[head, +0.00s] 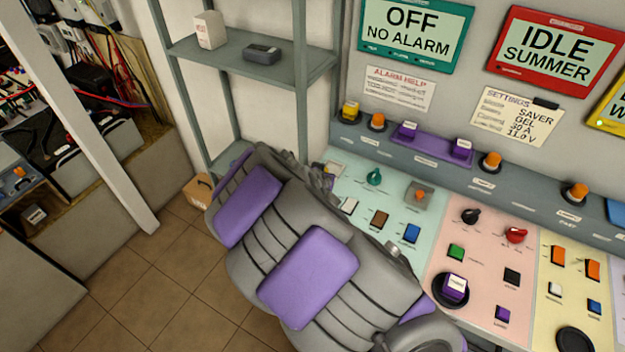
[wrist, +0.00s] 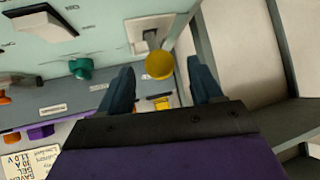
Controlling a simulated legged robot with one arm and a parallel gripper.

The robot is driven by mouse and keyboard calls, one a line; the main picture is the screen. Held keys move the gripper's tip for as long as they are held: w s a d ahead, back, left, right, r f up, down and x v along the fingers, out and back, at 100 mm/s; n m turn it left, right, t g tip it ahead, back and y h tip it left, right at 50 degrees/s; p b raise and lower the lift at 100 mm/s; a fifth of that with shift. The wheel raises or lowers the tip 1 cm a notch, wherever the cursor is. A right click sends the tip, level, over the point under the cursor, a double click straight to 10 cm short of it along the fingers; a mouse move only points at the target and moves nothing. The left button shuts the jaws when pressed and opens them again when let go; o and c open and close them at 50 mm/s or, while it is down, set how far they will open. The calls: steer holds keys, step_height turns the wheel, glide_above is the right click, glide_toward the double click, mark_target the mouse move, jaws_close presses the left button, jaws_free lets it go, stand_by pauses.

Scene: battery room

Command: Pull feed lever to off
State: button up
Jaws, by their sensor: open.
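In the wrist view, a lever with a round yellow knob (wrist: 159,65) stands out from a pale plate (wrist: 143,32) on the mint panel. I take it for the feed lever; no label on it is readable. My gripper (wrist: 161,68) is open. Its two dark fingers lie on either side of the knob in the picture, with a gap at each side. I cannot tell how deep the knob is between them. In the head view, my arm hides the gripper and most of the lever area at the mint panel's left end (head: 340,160).
A teal knob (head: 374,176) and several push buttons, one blue (head: 412,233), lie close by on the panel. A grey ledge (head: 400,150) with orange and purple controls runs behind. A grey shelf (head: 285,70) stands left of the panel.

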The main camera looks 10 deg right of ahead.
steer(key=p+v, duration=0.1)
steer(key=v, duration=1.1)
steer(key=shift+a+p, duration=0.25)
steer(key=shift+p, duration=0.1)
steer(key=shift+s, duration=0.15)
steer(key=s+d+r+n+g+y, duration=0.1)
steer(key=s+g, duration=0.3)
steer(key=s, duration=0.7)
steer(key=s+d+r+n+g+y, duration=0.1)
steer(key=s+d+r+n+g, duration=0.1)
steer(key=s, duration=0.9)
steer(key=s+d+r+n+g+y, duration=0.1)
steer(key=s+d+r+g, duration=0.4)
steer(key=s, duration=0.7)
steer(key=shift+d+n+g, duration=0.2)
steer(key=shift+n+g, duration=0.1)
